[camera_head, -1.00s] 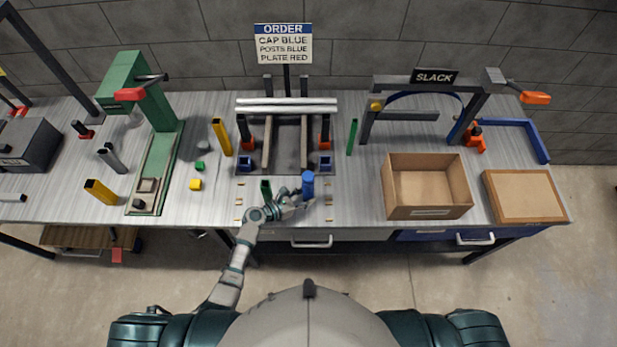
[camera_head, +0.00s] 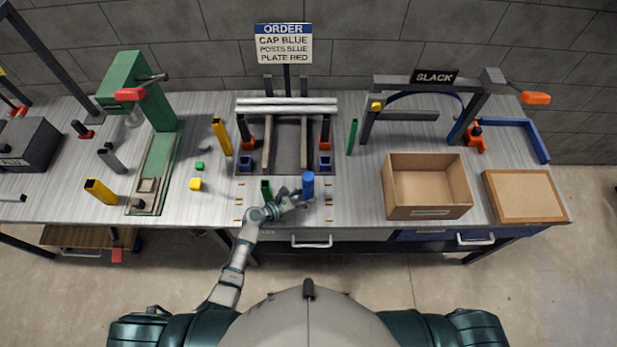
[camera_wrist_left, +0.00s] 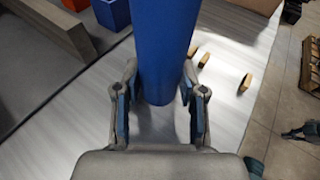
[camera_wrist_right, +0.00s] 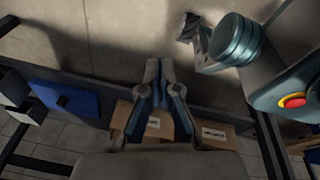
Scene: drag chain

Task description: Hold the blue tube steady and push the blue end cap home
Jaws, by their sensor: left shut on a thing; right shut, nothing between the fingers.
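The blue tube (camera_head: 308,186) stands upright near the front edge of the bench, left of the cardboard box. My left gripper (camera_head: 297,197) is shut on it low down, coming from the left. In the left wrist view the blue tube (camera_wrist_left: 164,45) rises between the two fingers (camera_wrist_left: 160,95). I cannot tell a separate blue end cap on the tube; its top is too small in the head view and out of frame in the left wrist view. My right gripper (camera_wrist_right: 160,75) is shut and empty in the right wrist view, away from the tube; it is outside the head view.
A green post (camera_head: 266,190) stands just left of the tube. Two small blue square pieces (camera_head: 245,163) (camera_head: 325,163) sit by the central fixture behind. An open cardboard box (camera_head: 428,212) and a flat brown box (camera_head: 524,195) lie right.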

